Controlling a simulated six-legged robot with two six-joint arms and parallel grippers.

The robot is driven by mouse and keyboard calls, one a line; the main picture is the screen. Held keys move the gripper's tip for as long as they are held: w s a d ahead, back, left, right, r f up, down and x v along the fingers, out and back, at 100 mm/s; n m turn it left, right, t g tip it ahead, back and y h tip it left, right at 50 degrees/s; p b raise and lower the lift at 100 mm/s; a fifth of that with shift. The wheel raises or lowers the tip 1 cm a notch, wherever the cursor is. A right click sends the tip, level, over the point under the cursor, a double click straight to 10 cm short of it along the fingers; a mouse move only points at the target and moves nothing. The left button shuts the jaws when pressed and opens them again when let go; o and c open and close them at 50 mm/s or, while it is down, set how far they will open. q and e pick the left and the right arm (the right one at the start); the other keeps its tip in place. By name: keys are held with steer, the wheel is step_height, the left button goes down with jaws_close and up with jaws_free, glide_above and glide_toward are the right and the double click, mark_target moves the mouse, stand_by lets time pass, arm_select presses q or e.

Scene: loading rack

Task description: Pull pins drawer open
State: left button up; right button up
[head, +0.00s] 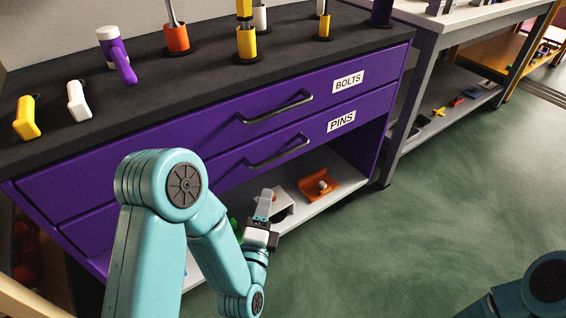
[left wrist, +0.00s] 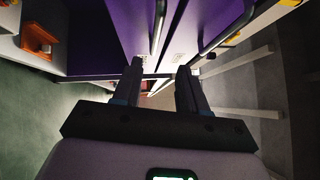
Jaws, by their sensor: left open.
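The purple drawer labelled PINS (head: 216,171) is the lower of two drawers in the bench and looks shut. Its dark bar handle (head: 278,153) shows in the head view, and a handle bar in the left wrist view (left wrist: 158,28) looks like the same one. My left gripper (head: 265,203) is in front of the bench, lower than the PINS handle and apart from it. In the left wrist view its two fingers (left wrist: 160,78) are spread with nothing between them. My right gripper is out of view.
The BOLTS drawer (head: 205,126) with its own handle (head: 275,108) is just above and looks shut. A low shelf (head: 345,175) holds an orange tray (head: 319,187). Tools and holders stand on the dark benchtop (head: 190,82). Green floor at the right is clear.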

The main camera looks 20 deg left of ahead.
arm_select(q)
steer(key=f, duration=0.1)
steer(key=b, duration=0.5)
glide_toward(280, 153)
steer(key=w, duration=0.3)
steer(key=w+a+b, duration=0.1)
steer(key=w, duration=0.6)
steer(key=shift+a+r+b, duration=0.15)
steer(key=shift+r+b, duration=0.05)
steer(key=shift+b, duration=0.15)
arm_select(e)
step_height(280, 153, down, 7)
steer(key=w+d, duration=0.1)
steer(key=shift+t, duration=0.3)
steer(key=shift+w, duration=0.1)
arm_select(q)
jaws_close()
